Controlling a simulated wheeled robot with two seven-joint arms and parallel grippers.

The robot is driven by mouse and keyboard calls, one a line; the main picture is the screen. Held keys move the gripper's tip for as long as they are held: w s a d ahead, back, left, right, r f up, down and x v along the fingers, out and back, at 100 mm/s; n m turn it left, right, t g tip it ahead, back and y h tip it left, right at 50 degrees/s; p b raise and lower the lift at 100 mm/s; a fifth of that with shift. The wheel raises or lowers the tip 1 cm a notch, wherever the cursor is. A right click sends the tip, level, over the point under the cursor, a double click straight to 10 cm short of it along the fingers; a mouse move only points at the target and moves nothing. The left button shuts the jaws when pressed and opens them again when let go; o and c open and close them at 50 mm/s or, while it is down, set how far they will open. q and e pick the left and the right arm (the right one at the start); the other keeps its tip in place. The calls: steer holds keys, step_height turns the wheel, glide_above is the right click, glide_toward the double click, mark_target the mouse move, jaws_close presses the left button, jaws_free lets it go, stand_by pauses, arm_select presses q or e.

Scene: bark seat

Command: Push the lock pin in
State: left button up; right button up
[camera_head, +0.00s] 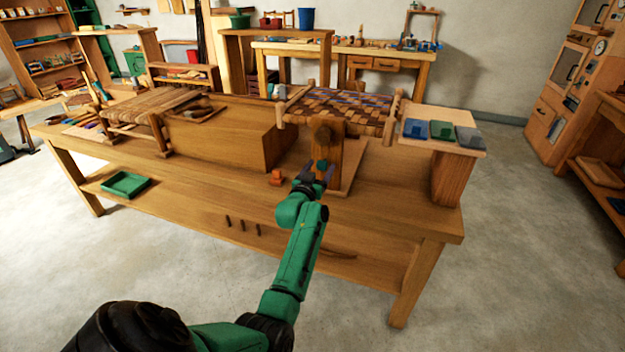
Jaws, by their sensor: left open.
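My left gripper (318,174) is open at the front of an upright wooden post (325,148), which stands on the workbench (390,185). A small blue-green piece (321,165) shows between its fingertips, against the post. I cannot tell whether this is the lock pin, or whether the fingers touch it. A dark round knob (323,132) sits higher on the post. A woven seat (340,106) with a wooden frame lies at the top of the post. A small orange piece (277,177) rests on the bench left of the gripper. My right gripper is out of view.
A large wooden box (230,140) stands left of the post. A raised board (450,146) at the right carries several coloured blocks. A second woven seat (150,103) is at the left. A green tray (125,185) lies on the lower shelf. Bare bench lies right of the post.

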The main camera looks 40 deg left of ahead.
arm_select(q)
steer(key=v, duration=1.3)
steer(key=shift+s+r, duration=0.15)
steer(key=shift+s, duration=0.1)
